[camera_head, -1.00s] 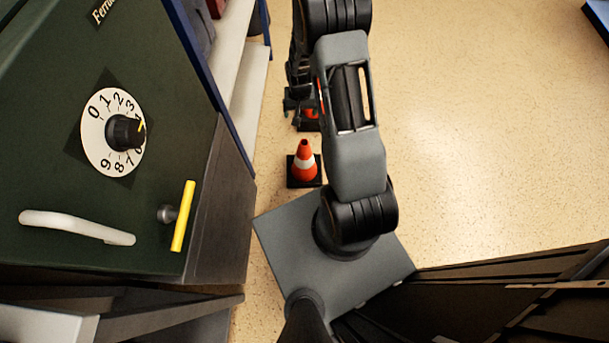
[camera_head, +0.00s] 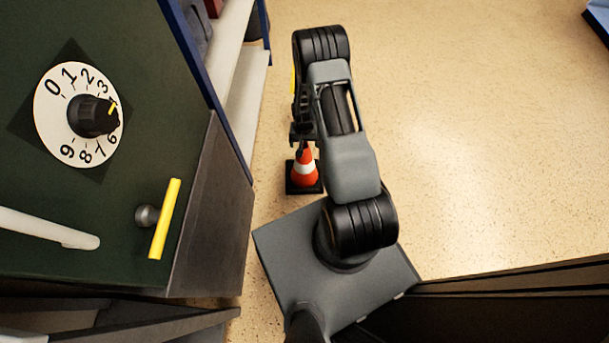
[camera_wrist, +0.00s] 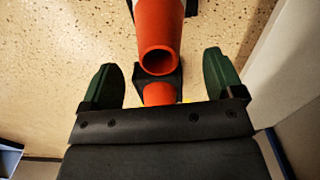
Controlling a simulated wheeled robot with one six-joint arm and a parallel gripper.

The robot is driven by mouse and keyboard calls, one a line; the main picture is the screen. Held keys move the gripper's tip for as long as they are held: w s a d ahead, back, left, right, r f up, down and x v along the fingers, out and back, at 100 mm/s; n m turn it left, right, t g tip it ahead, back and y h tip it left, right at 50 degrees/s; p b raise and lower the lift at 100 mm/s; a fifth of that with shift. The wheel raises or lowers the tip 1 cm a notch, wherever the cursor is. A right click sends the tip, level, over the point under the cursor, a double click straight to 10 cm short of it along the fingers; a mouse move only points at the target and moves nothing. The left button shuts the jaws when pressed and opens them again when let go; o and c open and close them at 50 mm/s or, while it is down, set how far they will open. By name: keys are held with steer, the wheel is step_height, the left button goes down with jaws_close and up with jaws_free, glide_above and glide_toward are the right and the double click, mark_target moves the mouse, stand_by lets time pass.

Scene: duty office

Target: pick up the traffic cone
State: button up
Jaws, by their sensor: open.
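An orange traffic cone (camera_head: 305,172) with a white band stands upright on a black square base, on the floor between the shelf and my arm. My gripper (camera_head: 302,133) is above and just beyond it in the head view. In the wrist view this cone (camera_wrist: 157,25) has its open tip toward the camera, ahead of the fingers. My gripper (camera_wrist: 161,84) is open, its two green fingers apart with nothing gripped. A second orange cone shape (camera_wrist: 158,94) on a dark base shows lower between the fingers, partly covered by the gripper body. My arm hides it in the head view.
A dark green safe (camera_head: 110,190) with a numbered dial and yellow handle stands close at left. A white shelf (camera_head: 243,115) with blue posts runs beside the cone. Dark furniture (camera_head: 510,300) is at lower right.

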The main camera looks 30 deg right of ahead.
steer(key=b, duration=0.3)
glide_above(304, 163)
steer(key=w+d, duration=0.2)
steer(key=w, duration=0.1)
step_height(304, 163, down, 5)
steer(key=shift+a+p, duration=0.2)
steer(key=shift+p, duration=0.1)
steer(key=shift+c, duration=0.5)
jaws_close()
